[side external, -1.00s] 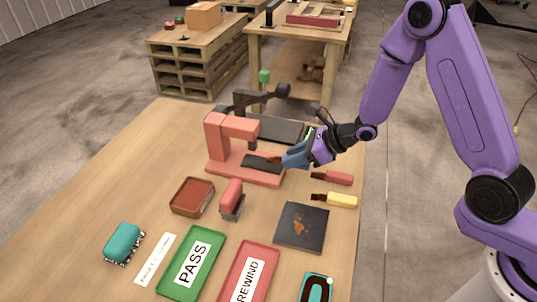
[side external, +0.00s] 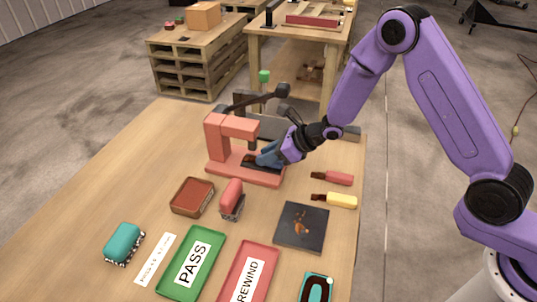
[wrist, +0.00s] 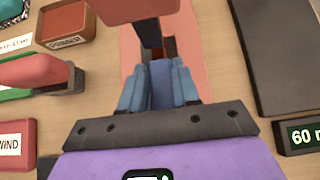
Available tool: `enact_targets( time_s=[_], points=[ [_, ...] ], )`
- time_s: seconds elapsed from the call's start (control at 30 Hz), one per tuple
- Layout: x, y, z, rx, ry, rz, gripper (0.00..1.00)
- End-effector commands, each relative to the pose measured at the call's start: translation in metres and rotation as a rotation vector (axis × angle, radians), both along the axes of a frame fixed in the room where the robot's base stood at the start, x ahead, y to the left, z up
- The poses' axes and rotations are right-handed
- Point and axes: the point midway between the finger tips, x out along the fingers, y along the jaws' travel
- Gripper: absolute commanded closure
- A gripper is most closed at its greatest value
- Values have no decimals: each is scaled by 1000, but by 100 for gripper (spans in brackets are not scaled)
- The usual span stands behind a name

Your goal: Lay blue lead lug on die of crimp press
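The salmon crimp press (side external: 216,138) stands at the back of the table, with its dark die (side external: 276,167) on the base under the overhanging head. My gripper (side external: 265,156) is low over the die, reaching in from the right. In the wrist view its fingers (wrist: 160,88) are closed on both sides of the blue lead lug (wrist: 162,80). The lug's dark brown tip (wrist: 152,36) points away from me, under the press head (wrist: 130,8). I cannot tell whether the lug touches the die.
A red lug (side external: 340,178) and a yellow lug (side external: 342,200) lie right of the press. A dark square plate (side external: 288,238), a red stamp (side external: 232,195), a brown box (side external: 192,197), and the green PASS (side external: 172,288) and red REWIND trays (side external: 262,250) are in front.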

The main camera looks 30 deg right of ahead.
Motion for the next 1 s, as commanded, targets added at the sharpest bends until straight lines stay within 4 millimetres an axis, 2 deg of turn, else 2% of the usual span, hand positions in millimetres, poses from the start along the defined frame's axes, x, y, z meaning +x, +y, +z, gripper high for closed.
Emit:
enact_targets(
  time_s=[0.03,0.07,0.47,1.0],
  points=[
    [-2,0,-2,-3,6,1,52],
    [-2,0,-2,-2,5,1,42],
    [-3,-3,2,-2,3,-1,42],
    [-49,-49,57,0,0,-1,42]
  ],
)
